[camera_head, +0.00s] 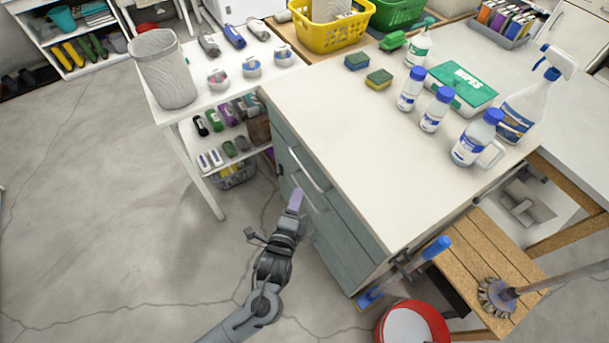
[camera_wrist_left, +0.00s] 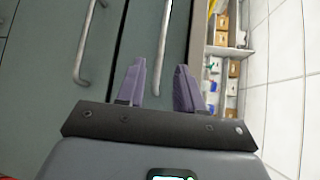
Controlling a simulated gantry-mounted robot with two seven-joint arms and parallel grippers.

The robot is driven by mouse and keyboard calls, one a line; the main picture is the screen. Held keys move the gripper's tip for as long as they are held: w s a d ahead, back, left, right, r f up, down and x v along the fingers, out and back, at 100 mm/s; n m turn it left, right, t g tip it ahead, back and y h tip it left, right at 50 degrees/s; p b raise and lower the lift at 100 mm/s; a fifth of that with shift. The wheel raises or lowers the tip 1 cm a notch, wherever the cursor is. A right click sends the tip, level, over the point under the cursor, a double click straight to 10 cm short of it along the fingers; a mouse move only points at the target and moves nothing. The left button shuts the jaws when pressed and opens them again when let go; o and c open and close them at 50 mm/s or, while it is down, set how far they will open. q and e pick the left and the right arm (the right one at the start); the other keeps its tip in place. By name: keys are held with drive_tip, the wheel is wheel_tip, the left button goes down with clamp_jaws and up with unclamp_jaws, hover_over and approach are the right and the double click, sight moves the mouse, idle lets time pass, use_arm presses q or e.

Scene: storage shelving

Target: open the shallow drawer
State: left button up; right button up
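The white-topped cabinet (camera_head: 345,130) has grey-green drawer fronts (camera_head: 345,235) with bar handles, and they look shut in the head view. An upper handle (camera_head: 308,170) shows clearly; a lower one (camera_head: 306,200) is partly behind my left gripper (camera_head: 296,199). In the left wrist view, one handle (camera_wrist_left: 165,45) runs just ahead of and between the spread purple fingers of the left gripper (camera_wrist_left: 160,67). Another handle (camera_wrist_left: 88,45) lies further left. The left gripper is open and empty; I cannot tell whether it touches the handle. My right gripper is out of view.
Bottles, sponges and a wipes box (camera_head: 462,88) stand on the cabinet top. A white shelf table (camera_head: 195,110) adjoins it at left. A wooden stool (camera_head: 490,270) and red bucket (camera_head: 412,325) stand at lower right. The floor at left is clear.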

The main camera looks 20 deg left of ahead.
sight(305, 170)
use_arm(q)
drive_tip(key=shift+b+x, duration=1)
drive_tip(key=shift+x, duration=4.75)
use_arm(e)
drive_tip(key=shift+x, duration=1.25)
use_arm(q)
drive_tip(key=shift+r, duration=0.2)
drive_tip(key=shift+c, duration=0.4)
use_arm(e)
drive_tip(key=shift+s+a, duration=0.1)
use_arm(q)
clamp_jaws()
